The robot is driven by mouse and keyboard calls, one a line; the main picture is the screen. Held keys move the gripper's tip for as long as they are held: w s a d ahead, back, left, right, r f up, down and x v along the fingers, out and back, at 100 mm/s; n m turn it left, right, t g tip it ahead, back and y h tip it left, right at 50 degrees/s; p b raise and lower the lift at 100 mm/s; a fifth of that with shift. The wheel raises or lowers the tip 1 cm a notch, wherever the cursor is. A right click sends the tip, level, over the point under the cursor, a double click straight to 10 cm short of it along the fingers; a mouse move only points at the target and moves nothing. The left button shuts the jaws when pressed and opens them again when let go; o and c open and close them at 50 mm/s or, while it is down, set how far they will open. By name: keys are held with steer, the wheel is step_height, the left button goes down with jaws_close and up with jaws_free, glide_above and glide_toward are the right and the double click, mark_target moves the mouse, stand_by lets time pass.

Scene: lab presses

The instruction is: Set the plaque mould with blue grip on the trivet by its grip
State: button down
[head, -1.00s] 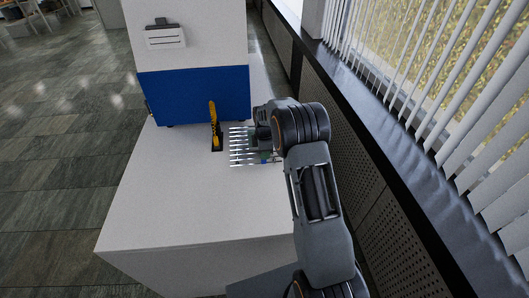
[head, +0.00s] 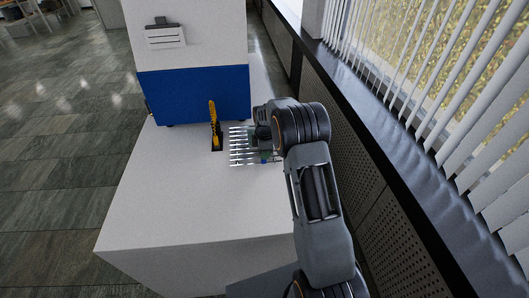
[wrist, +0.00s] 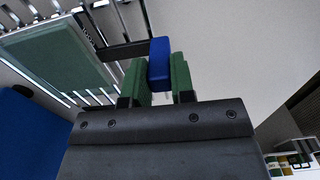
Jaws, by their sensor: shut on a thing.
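The plaque mould shows in the wrist view as a flat green-grey plate (wrist: 62,55) with a dark bar leading to its blue grip (wrist: 159,62). The green fingers of my gripper (wrist: 158,80) stand on both sides of the blue grip and are shut on it. The trivet's pale metal bars (wrist: 130,20) show around the plate, which lies over them; I cannot tell whether it touches them. In the head view the trivet (head: 240,148) is on the white bench top, and my gripper (head: 266,151) is at its right side. My arm hides most of the mould there.
A blue-fronted press (head: 195,95) stands behind the trivet. A yellow and black upright lever (head: 215,125) stands just left of the trivet. The front of the white bench (head: 190,205) is clear. A window sill with blinds runs along the right.

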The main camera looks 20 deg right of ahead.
steer(key=shift+f+b, duration=0.3)
steer(key=shift+f, duration=0.05)
steer(key=c, duration=0.9)
jaws_free()
steer(key=shift+s+f, duration=0.1)
steer(key=shift+f, duration=0.05)
